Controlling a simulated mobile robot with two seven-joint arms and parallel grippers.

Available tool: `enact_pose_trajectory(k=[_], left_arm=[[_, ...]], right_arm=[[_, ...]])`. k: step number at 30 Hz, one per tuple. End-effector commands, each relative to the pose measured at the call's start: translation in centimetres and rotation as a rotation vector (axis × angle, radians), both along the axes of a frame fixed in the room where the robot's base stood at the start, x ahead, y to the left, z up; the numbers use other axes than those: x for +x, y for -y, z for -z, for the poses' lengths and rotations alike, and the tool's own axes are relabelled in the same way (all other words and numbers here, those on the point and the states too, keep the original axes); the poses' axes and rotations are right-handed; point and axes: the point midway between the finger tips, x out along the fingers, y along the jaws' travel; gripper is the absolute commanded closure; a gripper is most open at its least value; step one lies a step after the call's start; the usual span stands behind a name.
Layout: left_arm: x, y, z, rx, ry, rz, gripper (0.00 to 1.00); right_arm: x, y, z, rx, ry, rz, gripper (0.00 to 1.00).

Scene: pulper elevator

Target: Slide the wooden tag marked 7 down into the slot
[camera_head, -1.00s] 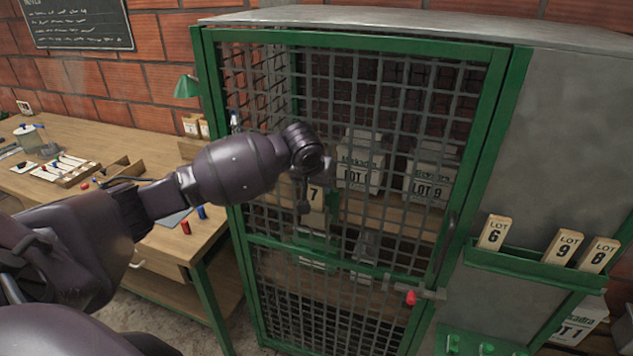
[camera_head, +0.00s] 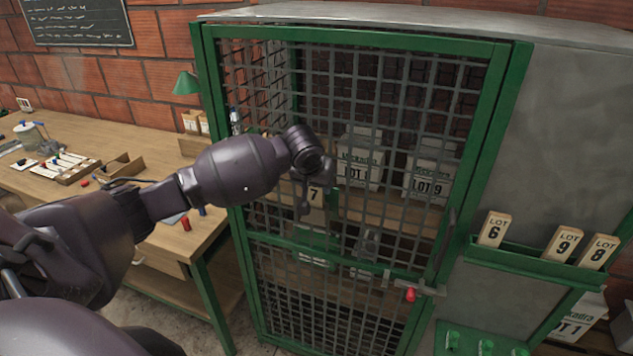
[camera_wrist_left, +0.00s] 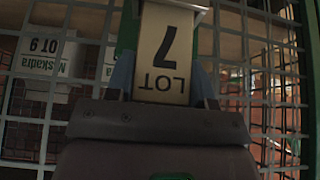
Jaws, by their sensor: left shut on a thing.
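The wooden tag marked LOT 7 (camera_head: 315,194) is upright in front of the mesh door (camera_head: 400,150). My left gripper (camera_head: 309,190) is shut on the tag's upper part; my wrist hides some of the grip in the head view. In the left wrist view, where lettering is upside down, the tag (camera_wrist_left: 166,55) stands between the fingertips (camera_wrist_left: 163,88). A green plate (camera_wrist_left: 127,35) lies behind it, and a grey metal lip (camera_wrist_left: 192,5) is by its far end. The slot's opening is not clearly visible, and I cannot tell whether the tag's end is inside.
Behind the mesh are shelved boxes marked LOT 1 (camera_head: 359,165) and LOT 9 (camera_head: 430,175). A green rack (camera_head: 520,262) at right holds tags 6, 9 and 8. A red-tipped latch (camera_head: 410,294) projects from the door. A wooden bench (camera_head: 100,190) stands at left.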

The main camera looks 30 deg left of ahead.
Motion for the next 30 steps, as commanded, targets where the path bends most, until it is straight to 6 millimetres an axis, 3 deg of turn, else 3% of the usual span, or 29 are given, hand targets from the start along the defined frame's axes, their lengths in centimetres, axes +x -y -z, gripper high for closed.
enact_pose_trajectory(k=[6,7,13,23,30], left_arm=[[0.0,0.0,0.0,0.0,0.001,0.0,0.75],[0.0,0.0,0.0,0.0,0.001,0.0,0.5],[0.0,0.0,0.0,0.0,0.001,0.0,0.22],[-0.1,0.0,-0.3,0.0,0.002,0.001,0.22],[-1.7,0.4,-3.1,0.001,0.004,0.002,0.22]], right_arm=[[0.0,0.0,0.0,0.0,0.0,0.0,0.22],[0.0,0.0,0.0,0.0,0.0,0.0,0.22],[0.0,0.0,0.0,0.0,0.0,0.0,0.22],[0.0,0.0,0.0,0.0,0.0,0.0,0.22],[0.1,0.0,0.3,0.0,0.002,0.0,0.22]])
